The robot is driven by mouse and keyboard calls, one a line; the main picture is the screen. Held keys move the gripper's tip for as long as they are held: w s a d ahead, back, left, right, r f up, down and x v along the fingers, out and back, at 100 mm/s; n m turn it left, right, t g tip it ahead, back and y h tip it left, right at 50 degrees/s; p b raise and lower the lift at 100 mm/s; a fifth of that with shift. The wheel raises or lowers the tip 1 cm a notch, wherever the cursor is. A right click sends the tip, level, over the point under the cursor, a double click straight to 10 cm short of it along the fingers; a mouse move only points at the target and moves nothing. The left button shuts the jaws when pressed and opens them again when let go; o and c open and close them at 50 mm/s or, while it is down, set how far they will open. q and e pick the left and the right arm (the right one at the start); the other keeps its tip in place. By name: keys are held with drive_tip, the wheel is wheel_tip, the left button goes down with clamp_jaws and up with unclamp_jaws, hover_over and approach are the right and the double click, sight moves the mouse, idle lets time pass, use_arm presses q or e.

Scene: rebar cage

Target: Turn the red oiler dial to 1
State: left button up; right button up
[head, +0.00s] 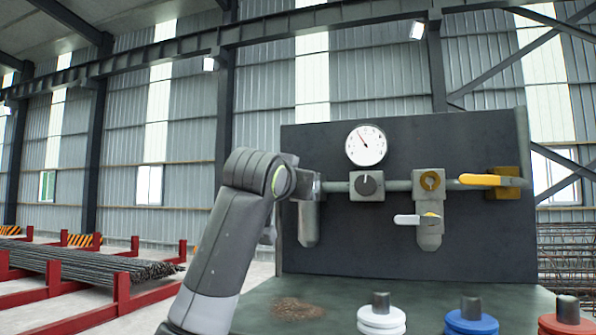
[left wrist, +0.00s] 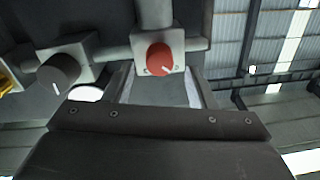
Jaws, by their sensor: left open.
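The red dial (left wrist: 159,58) sits on a grey block in the left wrist view. Its white pointer line points down and slightly right in that picture. Small marks beside it are too small to read. My left gripper (left wrist: 161,82) is open, with its fingers apart on either side below the dial; I cannot tell whether they touch it. In the head view my left arm reaches the left part of the panel and hides the red dial. My right gripper is not in view.
On the dark panel (head: 460,150) are a gauge (head: 366,145), a dark knob (head: 366,184), a yellow-handled valve (head: 480,180) and a filter bowl with a white lever (head: 408,219). White (head: 381,321), blue (head: 471,325) and red (head: 567,326) round pieces stand on the bench front.

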use_arm(q)
drive_tip(key=shift+p+x, duration=0.3)
drive_tip(key=shift+x, duration=0.6)
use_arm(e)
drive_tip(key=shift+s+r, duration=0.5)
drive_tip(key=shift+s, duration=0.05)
use_arm(q)
drive_tip(key=c, duration=1)
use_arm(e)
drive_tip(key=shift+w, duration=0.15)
